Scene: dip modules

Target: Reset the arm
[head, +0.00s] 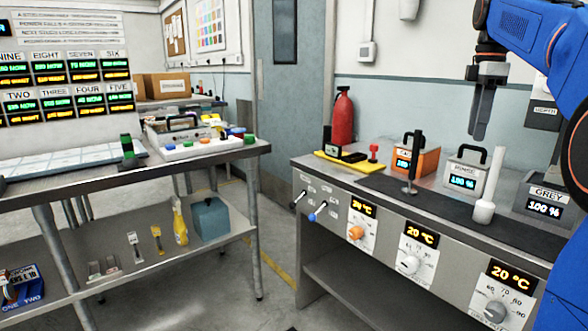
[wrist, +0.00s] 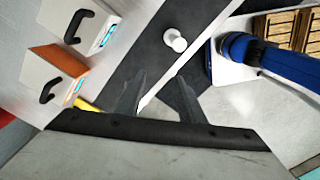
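My blue arm comes in from the right in the head view. My gripper (head: 480,136) hangs there, pointing down above the back of the steel bench (head: 318,172). In the wrist view, the two dark fingers of my gripper (wrist: 162,82) stand apart with nothing between them. The gripper is open and empty. It is clear of the things on the bench.
The bench carries an orange module (head: 428,160), a white module (head: 464,178), a grey module (head: 547,197), a white upright tool (head: 484,211) and a dark upright tool (head: 411,165). A red extinguisher (head: 342,118) stands behind. Floor (head: 235,275) shows between the benches.

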